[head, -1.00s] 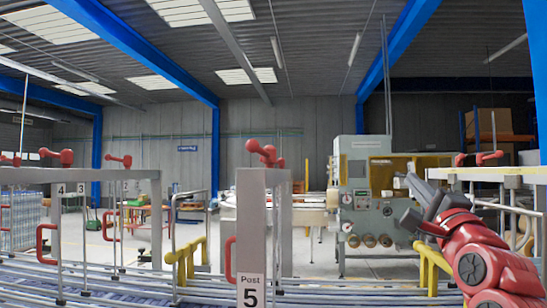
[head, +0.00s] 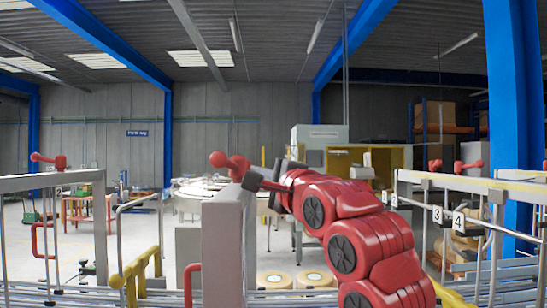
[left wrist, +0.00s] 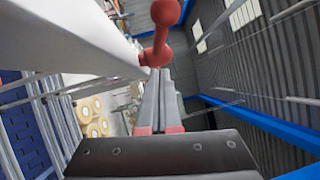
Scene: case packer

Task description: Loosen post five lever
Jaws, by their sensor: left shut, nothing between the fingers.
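The red lever (head: 230,163) sits on top of the pale grey post (head: 222,245) in the middle of the head view. Its round knob points left. The post's number plate is not in view in the head view now. My left gripper (head: 252,182) is at the post's top, just right of the lever's hub; I cannot tell whether it touches. In the left wrist view, the left gripper (left wrist: 159,82) is shut with nothing between its fingers. The red lever (left wrist: 158,45) lies just beyond the fingertips, beside the pale post (left wrist: 75,35). My right gripper is not in view.
Other rails with red levers stand at left (head: 48,160) and right (head: 468,166). A yellow rail (head: 143,270) is left of the post. A machine with a yellow frame (head: 340,158) stands behind my arm. Conveyor rollers run along the bottom.

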